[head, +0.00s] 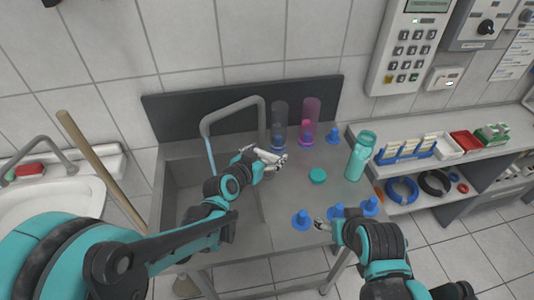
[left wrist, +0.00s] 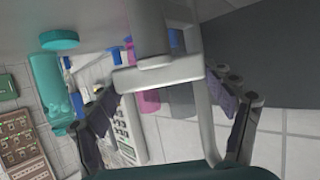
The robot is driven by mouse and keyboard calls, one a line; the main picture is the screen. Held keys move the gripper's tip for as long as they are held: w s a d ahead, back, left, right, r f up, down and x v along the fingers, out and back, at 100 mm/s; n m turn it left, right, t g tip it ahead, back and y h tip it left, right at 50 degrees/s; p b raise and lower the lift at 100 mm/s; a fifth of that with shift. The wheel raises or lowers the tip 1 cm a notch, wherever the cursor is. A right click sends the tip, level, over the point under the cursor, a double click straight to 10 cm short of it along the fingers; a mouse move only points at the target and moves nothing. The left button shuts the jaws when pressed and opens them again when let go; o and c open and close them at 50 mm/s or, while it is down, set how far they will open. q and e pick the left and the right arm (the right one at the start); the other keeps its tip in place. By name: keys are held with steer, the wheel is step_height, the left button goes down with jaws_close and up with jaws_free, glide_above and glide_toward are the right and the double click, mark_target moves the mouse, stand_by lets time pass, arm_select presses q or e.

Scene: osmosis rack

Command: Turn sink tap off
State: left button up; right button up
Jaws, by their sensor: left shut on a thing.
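The grey sink tap (head: 234,106) arches over the metal sink basin (head: 183,183), and a thin blue stream of water (head: 211,158) runs from its spout. My left gripper (head: 275,160) is at the foot of the tap, on the right side of the basin. In the left wrist view, the tap's pale lever (left wrist: 158,77) lies between the left fingers, which are closed on it. The tap's curved pipe (left wrist: 207,125) also shows there. My right gripper (head: 322,223) is low over the counter's front edge, beside blue cone-shaped pieces; its finger gap is too small to read.
Two clear cylinders, one grey (head: 279,118) and one pink (head: 310,118), stand behind the left gripper. A teal bottle (head: 360,155), a teal lid (head: 317,175) and several blue pieces (head: 302,219) are on the counter (head: 280,192). A shelf (head: 470,155) stands right.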

arm_select(q)
steer(key=shift+d+n+t+y, duration=0.1)
steer(key=shift+n+t+y, duration=0.2)
steer(key=shift+n+y, duration=0.35)
steer(key=shift+n+t+y, duration=0.4)
steer(key=shift+n+y, duration=1.25)
steer(key=shift+y, duration=0.3)
steer(key=shift+n+y+b, duration=0.4)
steer(key=shift+n+y, duration=1.2)
steer(key=shift+y, duration=0.3)
steer(key=o, duration=1.1)
steer(key=v, duration=1.2)
